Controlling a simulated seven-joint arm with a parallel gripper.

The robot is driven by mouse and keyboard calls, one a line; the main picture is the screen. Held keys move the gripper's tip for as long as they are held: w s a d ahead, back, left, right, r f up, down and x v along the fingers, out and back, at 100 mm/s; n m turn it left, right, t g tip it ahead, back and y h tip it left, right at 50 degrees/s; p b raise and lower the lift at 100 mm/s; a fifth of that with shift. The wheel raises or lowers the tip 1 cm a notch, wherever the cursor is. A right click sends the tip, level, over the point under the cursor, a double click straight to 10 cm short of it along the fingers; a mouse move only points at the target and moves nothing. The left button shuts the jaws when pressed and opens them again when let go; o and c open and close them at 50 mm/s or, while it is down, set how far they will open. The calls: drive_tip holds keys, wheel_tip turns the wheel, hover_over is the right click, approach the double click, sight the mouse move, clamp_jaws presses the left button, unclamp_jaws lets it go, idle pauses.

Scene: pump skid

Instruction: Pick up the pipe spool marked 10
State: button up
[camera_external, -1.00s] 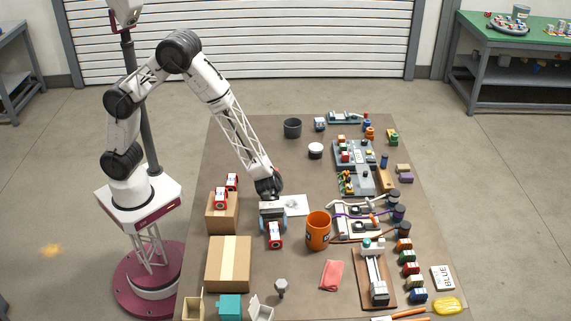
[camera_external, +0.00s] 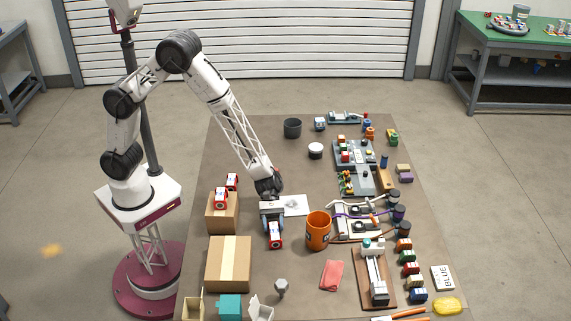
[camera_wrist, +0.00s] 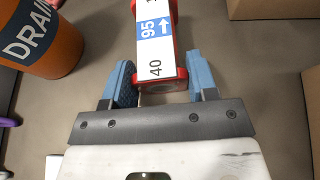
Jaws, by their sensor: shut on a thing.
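A pipe spool (camera_wrist: 155,38) with a white label and red end flanges fills the top middle of the wrist view. My gripper (camera_wrist: 160,78) is shut on the near red flange, one blue finger on each side. In the external view the spool (camera_external: 275,236) lies at table level under my gripper (camera_external: 272,215). Two similar red and white spools, one nearer (camera_external: 221,198) and one behind (camera_external: 232,181), are at the cardboard box to the left; their marks are unreadable.
An orange DRAIN mug (camera_external: 318,231) stands close right of the spool. A small cardboard box (camera_external: 222,222) is to the left and a larger one (camera_external: 229,265) at front left. A white sheet (camera_external: 297,205) lies behind. A pink cloth (camera_external: 331,275) lies at front right.

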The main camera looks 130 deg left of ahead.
drive_tip(key=shift+r, duration=0.15)
drive_tip(key=shift+r, duration=4.9)
